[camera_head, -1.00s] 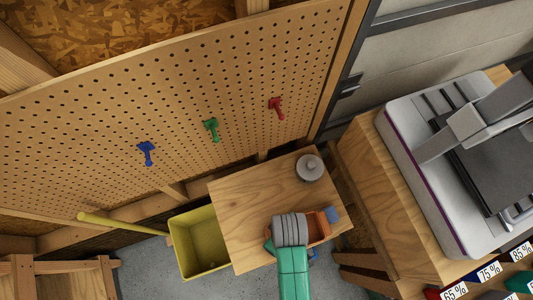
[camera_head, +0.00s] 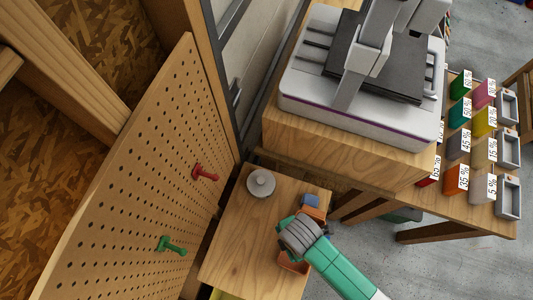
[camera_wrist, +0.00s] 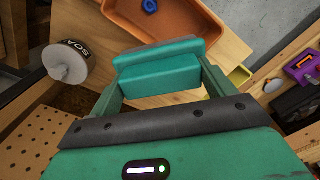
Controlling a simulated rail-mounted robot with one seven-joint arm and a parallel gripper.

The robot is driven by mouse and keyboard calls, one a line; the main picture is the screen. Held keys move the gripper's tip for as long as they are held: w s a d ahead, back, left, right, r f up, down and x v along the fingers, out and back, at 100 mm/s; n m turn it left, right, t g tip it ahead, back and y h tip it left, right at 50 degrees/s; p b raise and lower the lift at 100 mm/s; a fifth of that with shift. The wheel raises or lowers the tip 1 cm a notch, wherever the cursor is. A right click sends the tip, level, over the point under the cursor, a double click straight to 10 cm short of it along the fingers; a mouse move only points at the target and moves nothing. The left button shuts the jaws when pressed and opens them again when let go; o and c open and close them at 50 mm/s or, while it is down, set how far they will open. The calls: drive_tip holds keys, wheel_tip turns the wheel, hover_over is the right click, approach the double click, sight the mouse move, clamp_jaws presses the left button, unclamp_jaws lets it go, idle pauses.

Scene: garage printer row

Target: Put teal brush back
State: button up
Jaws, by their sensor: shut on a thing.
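My gripper (camera_wrist: 160,68) is shut in the wrist view. A teal block with a dark grey edge (camera_wrist: 165,60) lies across the end of its two green fingers. I take it for the teal brush, but I cannot clearly tell it from the finger pads. No bristles show. In the head view, my wrist (camera_head: 300,235) hides the gripper and what it holds. It is above the wooden table, over an orange tray (camera_wrist: 218,20). In the head view, only parts of the tray show (camera_head: 292,265) around my wrist.
A grey lidded pot (camera_head: 261,184) stands on the table (camera_head: 245,235); it also shows in the wrist view (camera_wrist: 70,62). The pegboard (camera_head: 125,190) carries a red peg (camera_head: 204,173) and a green peg (camera_head: 171,246). A printer (camera_head: 350,90) and labelled bins (camera_head: 457,180) are at right.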

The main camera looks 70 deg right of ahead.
drive_tip(key=shift+w, duration=0.25)
drive_tip(key=shift+s, duration=0.2)
drive_tip(key=w+a+p, duration=0.1)
drive_tip(key=w+p, duration=0.1)
drive_tip(key=w, duration=1.8)
drive_tip(key=f, duration=0.5)
drive_tip(key=f+b, duration=0.1)
drive_tip(key=f, duration=0.5)
drive_tip(key=shift+s+a+b, duration=0.1)
drive_tip(key=shift+s+b, duration=0.1)
drive_tip(key=shift+b, duration=0.1)
drive_tip(key=shift+w+f, duration=0.2)
drive_tip(key=shift+f, duration=0.05)
